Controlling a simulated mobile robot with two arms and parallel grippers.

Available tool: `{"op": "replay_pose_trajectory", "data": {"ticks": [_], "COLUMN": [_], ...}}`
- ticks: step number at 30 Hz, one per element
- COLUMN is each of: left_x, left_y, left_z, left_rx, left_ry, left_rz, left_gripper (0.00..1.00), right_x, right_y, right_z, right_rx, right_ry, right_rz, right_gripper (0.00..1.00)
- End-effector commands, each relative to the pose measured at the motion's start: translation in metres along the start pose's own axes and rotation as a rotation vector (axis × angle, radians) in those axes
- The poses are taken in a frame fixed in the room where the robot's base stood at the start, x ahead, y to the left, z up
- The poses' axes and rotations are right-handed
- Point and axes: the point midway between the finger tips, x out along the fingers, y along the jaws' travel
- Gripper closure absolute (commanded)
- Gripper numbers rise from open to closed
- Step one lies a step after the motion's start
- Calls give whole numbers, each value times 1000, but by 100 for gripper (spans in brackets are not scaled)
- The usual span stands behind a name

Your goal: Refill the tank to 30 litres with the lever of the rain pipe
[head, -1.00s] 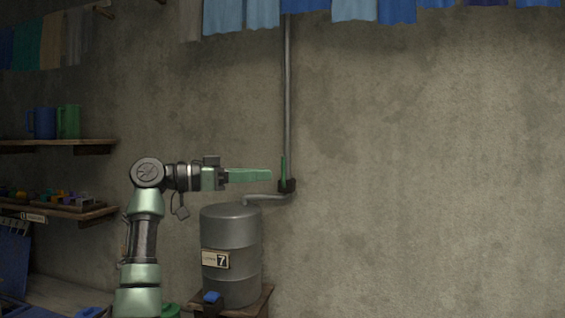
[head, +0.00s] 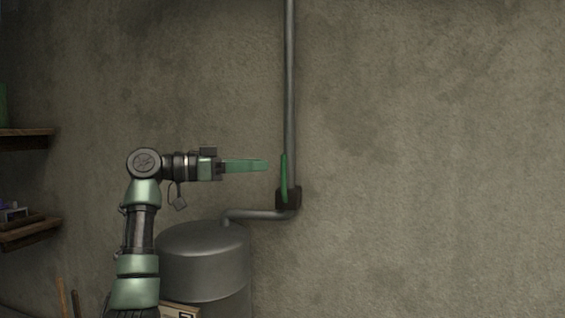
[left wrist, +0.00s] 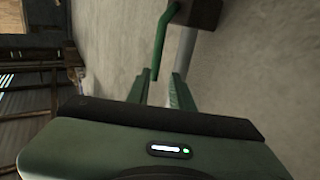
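The green lever (head: 284,178) stands upright on a dark valve block (head: 294,198) on the grey rain pipe (head: 290,90). The pipe's spout bends left over the grey metal tank (head: 205,250). The tank's number label (head: 180,311) is cut off at the bottom edge, so its reading cannot be made out.
Wooden shelves (head: 28,132) stick out from the wall at the far left. The wall to the right of the pipe is bare and clear. The tank stands below my left forearm.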

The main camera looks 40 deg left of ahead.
Motion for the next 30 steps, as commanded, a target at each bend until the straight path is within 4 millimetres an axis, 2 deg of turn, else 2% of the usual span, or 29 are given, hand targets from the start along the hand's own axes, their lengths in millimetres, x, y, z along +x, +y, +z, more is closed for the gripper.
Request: {"op": "replay_pose_trajectory", "data": {"ticks": [3, 12, 17, 24, 25, 27, 30], "left_x": [17, 62, 72, 73, 73, 73, 73], "left_y": [1, 1, 1, 0, 0, 0, 1], "left_z": [-3, -2, 0, 0, 0, 0, 0], "left_rx": [-1, -1, -1, 0, 0, 0, -1], "left_ry": [-2, -1, -2, -1, -1, -1, -1], "left_rz": [4, 3, 2, 1, 1, 1, 1], "left_gripper": [78, 78, 78, 78, 81, 100, 100], "right_x": [-10, -29, -32, -31, -31, -31, -31], "right_y": [0, 4, 6, 5, 5, 4, 2], "right_z": [9, 8, 3, -2, -2, -2, -2], "right_rx": [1, 1, 1, 0, 0, 1, 1], "right_ry": [-14, -15, -7, 0, 0, 0, 0], "right_rz": [0, 5, 6, 6, 5, 4, 2], "right_gripper": [9, 9, 9, 9, 9, 9, 9]}}
